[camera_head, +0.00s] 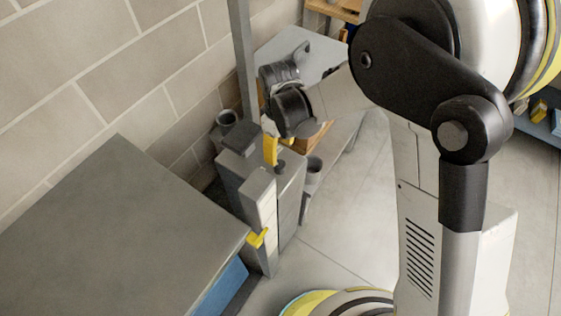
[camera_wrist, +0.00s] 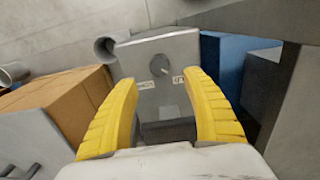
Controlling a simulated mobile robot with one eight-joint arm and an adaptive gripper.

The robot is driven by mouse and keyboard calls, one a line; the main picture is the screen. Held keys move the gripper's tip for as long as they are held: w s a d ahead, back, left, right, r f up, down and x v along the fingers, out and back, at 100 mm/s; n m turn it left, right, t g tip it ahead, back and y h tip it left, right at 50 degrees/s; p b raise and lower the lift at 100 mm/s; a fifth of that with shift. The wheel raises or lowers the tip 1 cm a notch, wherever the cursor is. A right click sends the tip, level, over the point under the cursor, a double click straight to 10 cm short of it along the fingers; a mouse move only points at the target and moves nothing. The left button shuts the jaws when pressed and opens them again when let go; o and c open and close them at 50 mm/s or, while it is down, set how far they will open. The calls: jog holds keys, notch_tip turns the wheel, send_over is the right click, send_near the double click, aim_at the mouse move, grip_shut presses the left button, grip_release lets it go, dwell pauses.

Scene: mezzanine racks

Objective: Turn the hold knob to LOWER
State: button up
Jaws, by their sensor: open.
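The knob (camera_wrist: 160,70) is a dark round shape on a light grey panel (camera_wrist: 135,55) in the wrist view. Two small white labels sit on the panel below it, a left one (camera_wrist: 143,84) and a right one (camera_wrist: 179,79); their print is too small to read. My gripper (camera_wrist: 165,88) has two yellow fingers, open and empty, spread to either side of the knob in that view. I cannot tell whether they touch it. In the head view my gripper (camera_head: 270,150) is above the grey control boxes, mostly hidden by my wrist; which way the knob points is unclear.
A grey-topped bench (camera_head: 130,220) stands at the left and a block wall (camera_head: 120,60) behind. A grey post (camera_head: 241,60) rises beside the boxes. The wrist view shows a brown carton (camera_wrist: 60,95) at the left and a blue bin (camera_wrist: 222,60) at the right. Floor at the right is clear.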

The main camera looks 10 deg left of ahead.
aim_at(280, 164)
notch_tip(280, 164, down, 9)
jog(key=b, duration=0.3)
jog(key=shift+r, duration=0.1)
jog(key=shift+c, duration=0.2)
jog(key=c, duration=1.2)
